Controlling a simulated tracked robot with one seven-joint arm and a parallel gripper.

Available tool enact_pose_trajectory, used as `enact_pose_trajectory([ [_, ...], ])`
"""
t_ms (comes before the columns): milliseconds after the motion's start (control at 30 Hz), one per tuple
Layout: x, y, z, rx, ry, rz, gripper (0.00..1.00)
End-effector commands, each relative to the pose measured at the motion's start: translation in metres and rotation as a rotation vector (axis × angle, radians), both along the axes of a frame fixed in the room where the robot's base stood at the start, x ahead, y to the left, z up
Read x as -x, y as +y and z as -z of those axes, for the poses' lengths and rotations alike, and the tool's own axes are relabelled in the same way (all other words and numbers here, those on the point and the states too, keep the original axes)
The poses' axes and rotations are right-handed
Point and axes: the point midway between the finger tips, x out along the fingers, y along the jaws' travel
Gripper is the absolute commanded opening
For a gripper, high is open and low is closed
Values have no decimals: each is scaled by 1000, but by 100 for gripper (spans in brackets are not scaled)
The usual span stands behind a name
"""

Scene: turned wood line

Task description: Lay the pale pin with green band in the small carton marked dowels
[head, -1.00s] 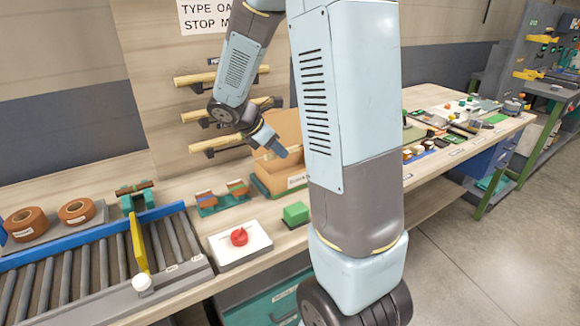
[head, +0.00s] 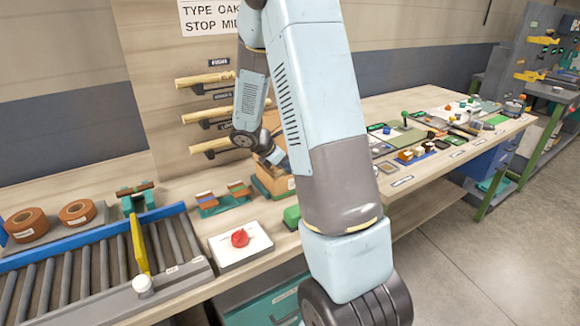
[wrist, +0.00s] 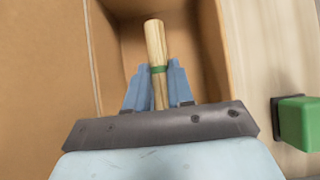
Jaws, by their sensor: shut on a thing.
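The pale wooden pin with its green band (wrist: 155,42) is held upright in the wrist picture between the blue fingers of my gripper (wrist: 158,68), which is shut on it. Behind the pin is the inside of an open brown carton (wrist: 213,60). I cannot tell whether the pin touches its floor. In the head view my gripper (head: 277,157) is at the carton (head: 273,184), which my arm partly hides. The carton's label is too small and covered to read, and the pin cannot be made out there.
A green block (wrist: 300,122) stands to the right of the carton in the wrist view. A white box with a red knob (head: 240,240) and a roller conveyor (head: 90,265) lie to the left. Wooden rods sit on wall pegs (head: 207,78) behind my arm.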

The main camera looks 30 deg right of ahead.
Motion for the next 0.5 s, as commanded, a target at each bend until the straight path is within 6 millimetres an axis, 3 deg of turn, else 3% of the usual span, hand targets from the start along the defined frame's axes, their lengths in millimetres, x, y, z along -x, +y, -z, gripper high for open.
enact_pose_trajectory([
  [500,0,0,8,-1,-1,2,0],
])
